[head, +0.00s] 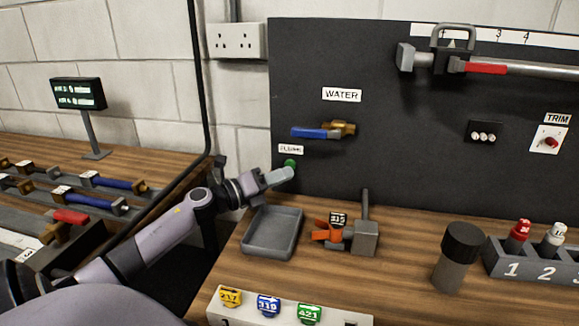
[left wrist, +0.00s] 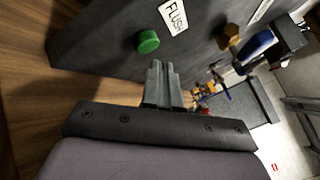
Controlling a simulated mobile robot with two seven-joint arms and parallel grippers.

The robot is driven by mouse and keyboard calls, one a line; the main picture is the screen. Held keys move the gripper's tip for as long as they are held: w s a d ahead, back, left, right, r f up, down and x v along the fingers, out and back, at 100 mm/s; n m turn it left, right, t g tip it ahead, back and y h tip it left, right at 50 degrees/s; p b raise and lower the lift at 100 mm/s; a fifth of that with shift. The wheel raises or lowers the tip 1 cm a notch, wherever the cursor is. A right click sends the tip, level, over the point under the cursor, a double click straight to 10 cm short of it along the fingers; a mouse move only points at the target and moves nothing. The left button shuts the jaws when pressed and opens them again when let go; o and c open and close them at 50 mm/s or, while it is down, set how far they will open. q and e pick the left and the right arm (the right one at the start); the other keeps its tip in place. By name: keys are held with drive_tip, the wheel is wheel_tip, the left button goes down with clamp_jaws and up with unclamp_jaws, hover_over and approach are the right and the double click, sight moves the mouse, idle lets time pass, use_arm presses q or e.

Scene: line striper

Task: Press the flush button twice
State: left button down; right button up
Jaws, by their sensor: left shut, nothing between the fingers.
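The green flush button (head: 290,163) sits low on the left part of the dark panel, under a small FLUSH label (head: 291,149). In the left wrist view the round green button (left wrist: 148,42) is beside the FLUSH label (left wrist: 174,17). My left gripper (head: 287,173) is shut and empty, its fingertips just in front of the button and overlapping its lower edge in the head view. In the left wrist view the closed fingers (left wrist: 159,66) point toward the panel just beside the button. I cannot tell whether they touch it. My right gripper is not in view.
A grey tray (head: 246,245) and an orange tool (head: 326,233) lie on the wooden bench below the button. A blue-handled water valve (head: 316,133) is above right of it. A dark cylinder (head: 457,262) stands to the right.

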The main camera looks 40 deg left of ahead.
use_arm(q)
drive_tip(key=shift+w, duration=0.1)
idle(0.3)
drive_tip(key=shift+w+a, duration=0.2)
drive_tip(key=shift+w, duration=0.1)
drive_tip(key=shift+w+a+b, duration=0.25)
drive_tip(key=shift+w+b, duration=0.1)
drive_tip(key=shift+b, duration=0.1)
idle(0.6)
drive_tip(key=shift+s, duration=0.1)
drive_tip(key=shift+s+d+p, duration=0.4)
drive_tip(key=shift+s+d, duration=0.05)
drive_tip(key=shift+s, duration=0.2)
drive_tip(key=shift+s+d+p, duration=0.45)
drive_tip(key=shift+s, duration=0.3)
drive_tip(key=shift+s+d+p, duration=0.4)
drive_tip(key=shift+s, duration=0.35)
drive_tip(key=shift+s+d, duration=0.35)
drive_tip(key=shift+s, duration=0.35)
drive_tip(key=shift+d+r, duration=0.1)
idle(1.1)
